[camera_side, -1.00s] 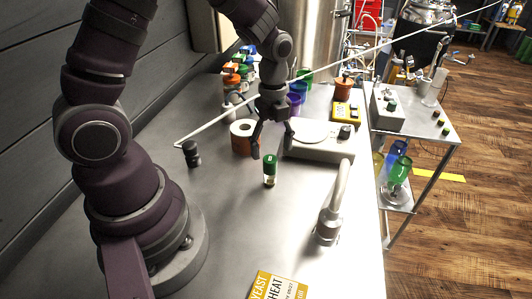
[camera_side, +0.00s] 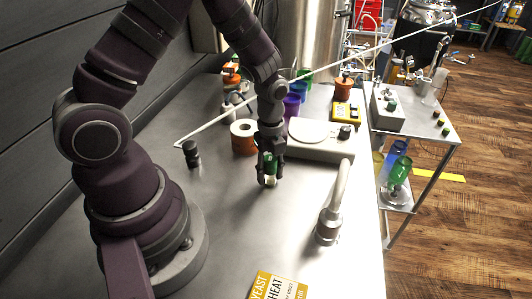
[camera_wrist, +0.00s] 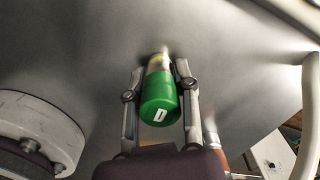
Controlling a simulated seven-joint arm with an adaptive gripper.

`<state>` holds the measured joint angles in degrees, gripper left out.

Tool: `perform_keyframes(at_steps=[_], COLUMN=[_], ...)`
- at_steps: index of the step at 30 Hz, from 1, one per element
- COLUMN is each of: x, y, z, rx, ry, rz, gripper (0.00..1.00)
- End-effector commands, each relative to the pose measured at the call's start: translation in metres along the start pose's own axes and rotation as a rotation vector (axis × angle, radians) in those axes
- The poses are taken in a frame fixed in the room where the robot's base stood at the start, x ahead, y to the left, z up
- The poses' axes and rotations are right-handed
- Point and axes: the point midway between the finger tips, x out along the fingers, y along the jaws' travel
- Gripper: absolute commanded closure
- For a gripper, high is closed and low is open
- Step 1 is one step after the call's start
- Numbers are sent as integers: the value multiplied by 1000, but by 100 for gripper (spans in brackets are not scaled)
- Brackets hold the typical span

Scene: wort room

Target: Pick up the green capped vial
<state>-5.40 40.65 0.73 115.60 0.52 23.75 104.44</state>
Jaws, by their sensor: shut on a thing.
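The green capped vial (camera_side: 270,168) stands on the steel counter in the side view, between the fingers of my gripper (camera_side: 270,176). In the wrist view the vial's green cap (camera_wrist: 160,103), marked with a white letter, fills the gap between my two fingers (camera_wrist: 160,84). My gripper is shut on the vial, one finger on each side. The vial's base appears at counter level; I cannot tell whether it touches. The fingers hide part of the vial's sides.
A white-topped scale (camera_side: 318,137) stands just behind and right of my gripper. A brown-and-white roll (camera_side: 243,138) is close on the left, and a small black object (camera_side: 191,154) further left. The front counter is mostly clear.

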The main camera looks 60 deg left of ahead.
Motion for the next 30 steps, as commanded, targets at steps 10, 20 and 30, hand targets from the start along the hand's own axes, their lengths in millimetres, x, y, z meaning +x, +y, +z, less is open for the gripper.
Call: perform_keyframes(at_steps=[10, 20, 30], x=[-1, -58, -111], y=[0, -2, 35], z=[0, 0, 18], rx=[0, 0, 1], ry=[0, -3, -13], rz=[0, -10, -2], gripper=[100, 100, 100])
